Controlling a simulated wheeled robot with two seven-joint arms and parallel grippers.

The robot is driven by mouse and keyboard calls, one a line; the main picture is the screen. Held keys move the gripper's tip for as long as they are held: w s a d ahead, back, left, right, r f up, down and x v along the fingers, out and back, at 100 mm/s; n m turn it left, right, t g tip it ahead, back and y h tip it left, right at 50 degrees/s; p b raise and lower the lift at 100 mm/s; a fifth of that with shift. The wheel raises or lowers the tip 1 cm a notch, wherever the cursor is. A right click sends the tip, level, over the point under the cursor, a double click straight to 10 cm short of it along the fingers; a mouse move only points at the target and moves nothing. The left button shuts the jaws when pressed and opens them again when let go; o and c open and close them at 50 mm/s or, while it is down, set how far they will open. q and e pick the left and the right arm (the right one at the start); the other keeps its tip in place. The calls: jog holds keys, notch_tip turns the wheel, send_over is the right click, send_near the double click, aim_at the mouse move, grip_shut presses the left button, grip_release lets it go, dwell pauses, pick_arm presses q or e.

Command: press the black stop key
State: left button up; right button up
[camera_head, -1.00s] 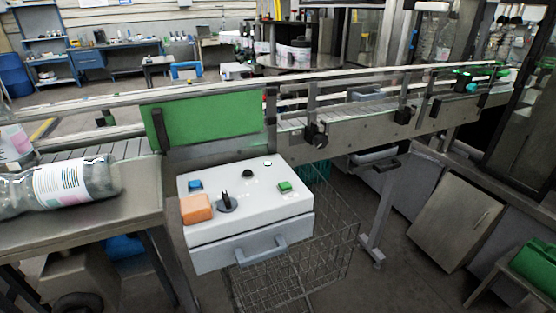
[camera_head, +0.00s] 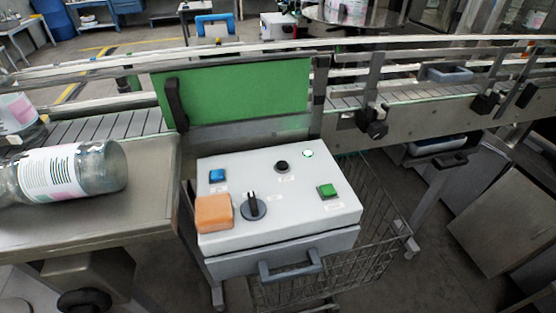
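The black stop key (camera_head: 282,167) is a small round button near the back middle of the light grey control box (camera_head: 290,220). On the same top face are a blue key (camera_head: 217,176), a green key (camera_head: 327,191), a black rotary knob (camera_head: 253,206) and a small white round lamp (camera_head: 308,153) with a green edge. An orange block (camera_head: 213,213) sits at the box's front left corner. Nothing covers the stop key. Neither of my grippers is in view.
A clear labelled bottle (camera_head: 65,173) lies on the metal table (camera_head: 120,220) left of the box. A green panel (camera_head: 235,93) and the conveyor rail (camera_head: 430,110) run behind the box. A wire basket (camera_head: 375,240) stands below right. The space above the box is clear.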

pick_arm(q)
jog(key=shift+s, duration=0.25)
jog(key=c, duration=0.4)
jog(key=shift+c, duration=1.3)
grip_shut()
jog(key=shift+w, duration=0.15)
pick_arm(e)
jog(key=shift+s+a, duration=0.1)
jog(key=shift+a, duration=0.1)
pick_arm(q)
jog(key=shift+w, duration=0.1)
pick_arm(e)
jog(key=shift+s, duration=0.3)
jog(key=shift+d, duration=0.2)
